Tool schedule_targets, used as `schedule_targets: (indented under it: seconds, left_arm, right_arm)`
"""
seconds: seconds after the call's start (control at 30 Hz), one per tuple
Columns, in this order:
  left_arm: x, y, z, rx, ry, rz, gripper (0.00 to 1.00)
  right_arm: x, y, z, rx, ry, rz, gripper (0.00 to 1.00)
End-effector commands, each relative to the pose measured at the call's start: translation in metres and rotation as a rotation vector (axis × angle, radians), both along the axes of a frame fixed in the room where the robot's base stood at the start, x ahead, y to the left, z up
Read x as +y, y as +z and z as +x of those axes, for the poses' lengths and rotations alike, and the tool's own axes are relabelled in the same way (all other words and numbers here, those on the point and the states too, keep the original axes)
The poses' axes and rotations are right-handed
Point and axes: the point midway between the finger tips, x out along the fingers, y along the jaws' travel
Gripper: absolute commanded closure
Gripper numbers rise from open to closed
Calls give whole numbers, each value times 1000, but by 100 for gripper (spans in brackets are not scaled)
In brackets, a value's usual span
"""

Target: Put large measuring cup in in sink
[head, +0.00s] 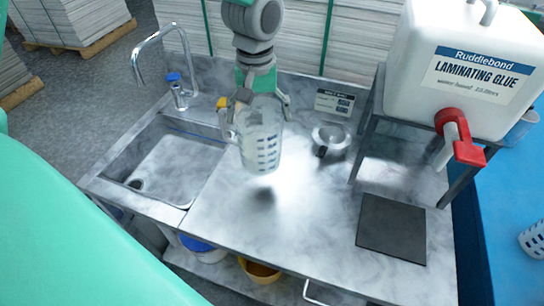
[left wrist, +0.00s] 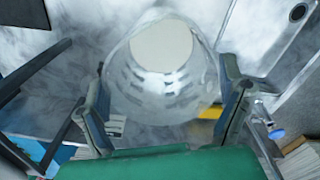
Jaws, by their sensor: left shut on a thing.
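The large measuring cup (head: 264,150) is clear with dark markings on its side. My left gripper (head: 257,103) is shut on it near the top and holds it upright above the counter, just right of the sink. In the left wrist view, the cup (left wrist: 165,75) sits between the two fingers (left wrist: 168,100) of this gripper. The sink (head: 165,165) is an empty grey basin at the left of the counter, with its drain at the near left. Part of the sink also shows in the left wrist view (left wrist: 270,45). My right gripper is not in view.
A tall tap (head: 150,50) stands behind the sink. A small cup with a dark handle (head: 330,138) sits on the counter. A white glue tank (head: 440,75) with a red tap stands on a rack at right. A dark mat (head: 392,229) lies front right; the front middle counter is clear.

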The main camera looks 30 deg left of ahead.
Motion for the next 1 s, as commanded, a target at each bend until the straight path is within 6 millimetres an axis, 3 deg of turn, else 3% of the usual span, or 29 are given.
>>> schedule_targets:
  seconds: [0.1,0.53,0.83,0.87,0.9,1.0]
  left_arm:
    - [0,-23,1,4,-2,0,63]
    - [1,-74,1,3,-1,-1,64]
    - [1,-81,2,-1,-1,-1,64]
    - [1,-82,1,1,-1,-1,8]
    - [1,-82,1,1,-1,-1,0]
    - [1,-82,1,2,-1,-1,0]
  right_arm:
    - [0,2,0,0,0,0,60]
    - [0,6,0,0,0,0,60]
    - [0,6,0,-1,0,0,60]
    - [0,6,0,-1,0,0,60]
    - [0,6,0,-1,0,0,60]
    - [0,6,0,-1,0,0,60]
